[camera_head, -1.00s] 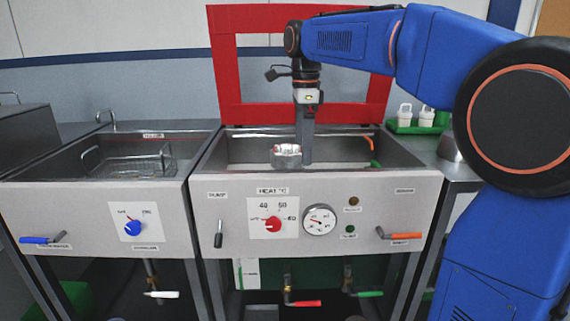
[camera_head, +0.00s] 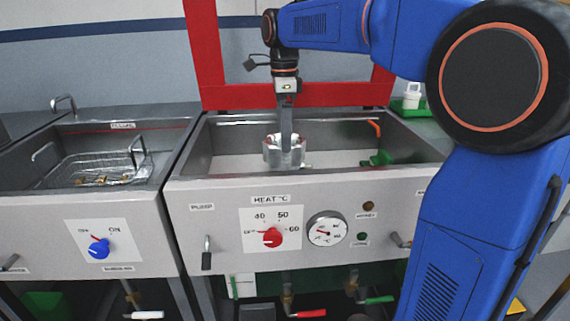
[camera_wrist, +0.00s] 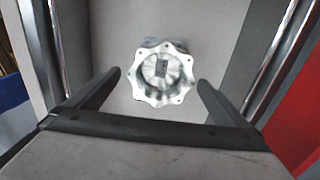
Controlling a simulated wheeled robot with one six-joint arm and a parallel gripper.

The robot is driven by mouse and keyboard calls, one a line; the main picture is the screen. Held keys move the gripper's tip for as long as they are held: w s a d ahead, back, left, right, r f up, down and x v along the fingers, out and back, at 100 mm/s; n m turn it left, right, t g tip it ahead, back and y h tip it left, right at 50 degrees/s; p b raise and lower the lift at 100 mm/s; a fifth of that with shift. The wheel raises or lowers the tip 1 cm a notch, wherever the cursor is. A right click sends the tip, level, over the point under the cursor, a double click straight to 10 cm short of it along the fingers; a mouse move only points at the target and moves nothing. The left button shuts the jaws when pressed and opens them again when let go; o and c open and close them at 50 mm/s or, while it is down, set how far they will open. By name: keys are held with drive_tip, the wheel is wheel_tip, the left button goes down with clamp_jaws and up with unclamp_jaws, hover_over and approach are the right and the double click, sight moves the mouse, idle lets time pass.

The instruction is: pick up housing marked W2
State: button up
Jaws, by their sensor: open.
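A silvery machined housing (camera_head: 272,151) stands in the metal basin of the heated unit. In the wrist view the housing (camera_wrist: 162,72) is seen from above, with a scalloped flange, bolt holes and a small dark label in its middle, too small to read. My gripper (camera_wrist: 160,82) is open, with one finger to each side of the housing's lower edge in the picture, and neither visibly touches it. In the head view my gripper (camera_head: 287,150) points down into the basin and partly covers the housing.
The basin's front panel (camera_head: 340,200) and side walls enclose the housing. A red lid frame (camera_head: 290,97) stands raised behind. An orange lever (camera_head: 374,128) and a green fitting (camera_head: 380,158) sit at the basin's right. Another basin with a wire basket (camera_head: 100,168) is at left.

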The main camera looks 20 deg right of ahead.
sight(285, 168)
wheel_tip(285, 168, down, 7)
drive_tip(key=shift+f, duration=0.15)
drive_tip(key=shift+w+d+f, duration=0.1)
drive_tip(key=shift+d+f, duration=0.05)
drive_tip(key=shift+f, duration=1.2)
drive_tip(key=shift+d+f, duration=0.15)
drive_tip(key=shift+f, duration=1.2)
drive_tip(key=shift+c, duration=0.6)
drive_tip(key=shift+r, duration=0.1)
drive_tip(key=c, duration=1.7)
